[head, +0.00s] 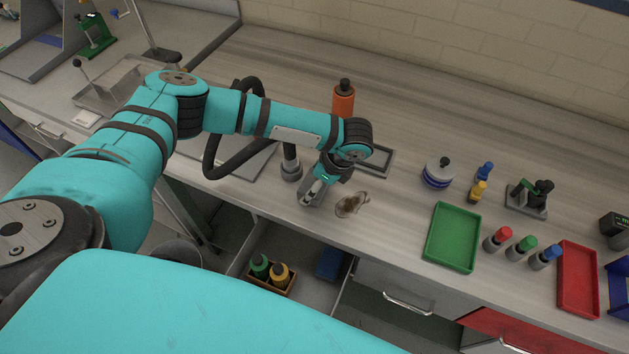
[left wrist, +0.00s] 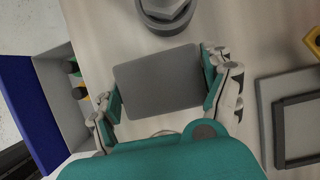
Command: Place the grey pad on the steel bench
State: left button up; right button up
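The grey pad (left wrist: 158,82) is a flat rounded rectangle between the two fingers of my left gripper in the left wrist view. My left gripper (left wrist: 162,90) is shut on it, with a finger against each short side. In the head view my left gripper (head: 318,186) is low over the front part of the steel bench (head: 290,75), and the pad (head: 309,193) shows only as a small grey sliver. I cannot tell whether the pad touches the bench. My right gripper is out of view.
A grey cylindrical fixture (head: 291,168) stands close to the left gripper. A small brown object (head: 351,204) lies just right of it. A green tray (head: 453,237) and several coloured bottles stand farther right. An open drawer (head: 312,290) holding bottles sticks out below the front edge.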

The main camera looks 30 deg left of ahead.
pick_arm(q)
jog(key=o, duration=0.3)
jog(key=shift+r, duration=0.1)
jog(key=b+v, duration=0.2)
jog(key=v, duration=1)
jog(key=shift+b, duration=0.3)
